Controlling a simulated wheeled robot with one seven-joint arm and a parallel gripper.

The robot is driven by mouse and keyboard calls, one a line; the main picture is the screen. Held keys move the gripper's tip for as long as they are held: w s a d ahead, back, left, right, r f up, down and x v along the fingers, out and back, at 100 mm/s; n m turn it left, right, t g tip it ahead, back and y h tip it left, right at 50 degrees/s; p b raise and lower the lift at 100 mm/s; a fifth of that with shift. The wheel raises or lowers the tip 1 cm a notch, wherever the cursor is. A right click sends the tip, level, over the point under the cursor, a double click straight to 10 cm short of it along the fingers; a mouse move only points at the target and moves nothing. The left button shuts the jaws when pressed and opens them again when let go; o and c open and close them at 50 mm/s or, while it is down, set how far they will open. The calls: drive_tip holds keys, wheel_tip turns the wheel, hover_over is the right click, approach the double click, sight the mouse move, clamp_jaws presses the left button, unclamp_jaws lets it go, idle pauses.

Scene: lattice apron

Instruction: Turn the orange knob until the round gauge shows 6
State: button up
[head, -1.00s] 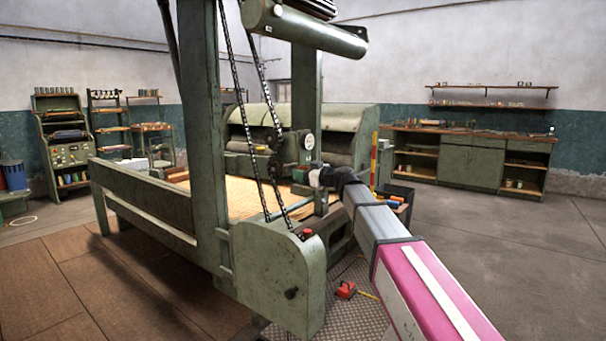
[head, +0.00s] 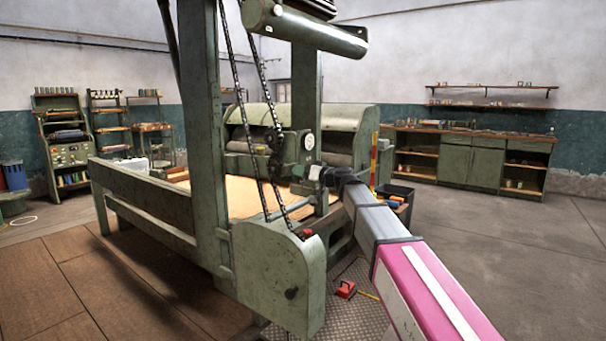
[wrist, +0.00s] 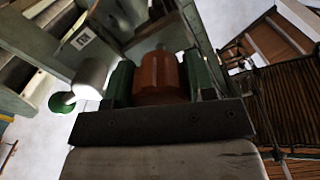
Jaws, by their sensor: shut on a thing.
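The orange knob (wrist: 160,75) fills the middle of the wrist view, between the two green fingers of my gripper (wrist: 158,80). The fingers are shut on its sides. In the head view my gripper (head: 312,172) reaches the machine just below the round gauge (head: 309,141); the knob cannot be made out clearly there. The gauge has a pale face, but it is too small to read its needle or numbers. The gauge is not clearly seen in the wrist view.
The green machine frame (head: 211,130) with hanging chains stands left of my arm. A red button (head: 307,232) tops its front housing (head: 280,270). A red object (head: 345,289) lies on the floor plate below my arm. A dark bin (head: 400,192) stands right of the machine. Floor at right is clear.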

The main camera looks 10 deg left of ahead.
drive_tip(key=m, duration=0.4)
drive_tip(key=shift+m, duration=0.3)
drive_tip(key=m, duration=0.3)
drive_tip(key=shift+m, duration=0.4)
drive_tip(key=m, duration=1.3)
drive_tip(key=shift+m, duration=0.3)
drive_tip(key=m, duration=0.8)
drive_tip(key=shift+m, duration=1.7)
